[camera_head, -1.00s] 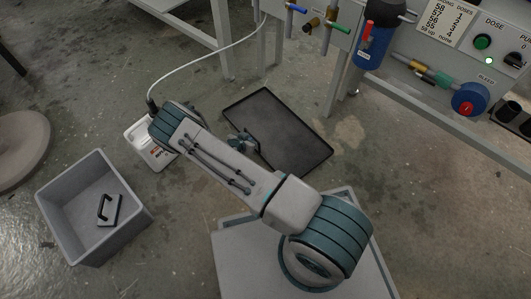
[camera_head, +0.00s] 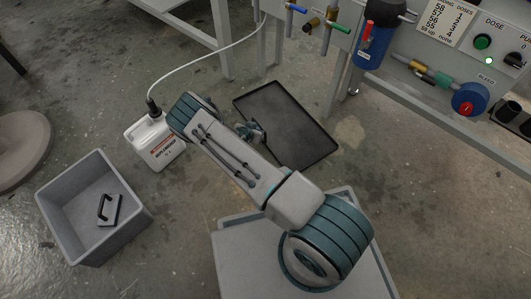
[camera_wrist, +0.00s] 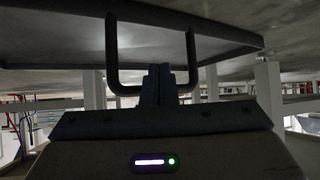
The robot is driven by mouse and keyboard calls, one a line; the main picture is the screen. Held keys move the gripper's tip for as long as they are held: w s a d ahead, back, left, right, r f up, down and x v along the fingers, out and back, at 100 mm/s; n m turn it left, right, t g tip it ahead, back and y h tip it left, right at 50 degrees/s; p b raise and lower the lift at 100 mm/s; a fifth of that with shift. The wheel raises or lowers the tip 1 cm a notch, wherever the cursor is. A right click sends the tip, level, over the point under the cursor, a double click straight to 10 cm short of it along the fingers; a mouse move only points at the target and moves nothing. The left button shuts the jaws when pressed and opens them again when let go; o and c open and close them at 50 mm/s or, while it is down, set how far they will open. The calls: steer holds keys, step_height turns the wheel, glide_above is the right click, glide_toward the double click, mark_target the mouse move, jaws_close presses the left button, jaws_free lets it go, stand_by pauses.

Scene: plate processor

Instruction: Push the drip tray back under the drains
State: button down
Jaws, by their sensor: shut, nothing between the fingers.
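The drip tray (camera_head: 292,118) is a dark, shallow rectangular tray on the floor in the head view, in front of the bench. Its upper right end lies near the bench legs. In the wrist view the tray (camera_wrist: 75,45) fills the top, with a dark U-shaped handle (camera_wrist: 112,55) on its near side. My gripper (camera_wrist: 160,85) is shut and empty, its fingertips showing within the outline of the handle. I cannot tell whether they touch it. In the head view my gripper (camera_head: 256,133) is partly hidden by my arm at the tray's left side.
A white jug (camera_head: 158,145) with a hose stands left of my arm. A grey bin (camera_head: 125,217) holding a black-handled block (camera_head: 108,210) is at lower left. Blue-handled and green-handled valves (camera_head: 332,28) are on the bench front. A bench leg (camera_head: 340,92) stands beyond the tray.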

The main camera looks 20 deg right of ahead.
steer(key=shift+w+d, duration=1.55)
steer(key=shift+w, duration=0.3)
steer(key=shift+s+a+f+p+v, duration=0.1)
steer(key=shift+p+v, duration=0.35)
steer(key=shift+v, duration=0.45)
steer(key=shift+s+a+f+p+v, duration=0.15)
steer(key=shift+p+v, duration=0.35)
steer(key=shift+v, duration=0.4)
steer(key=shift+w+d+f+p+v, duration=0.1)
steer(key=shift+p+v, duration=0.35)
steer(key=shift+v, duration=0.45)
steer(key=shift+s+a+r, duration=0.2)
steer(key=shift+s+a, duration=0.3)
steer(key=shift+s, duration=0.1)
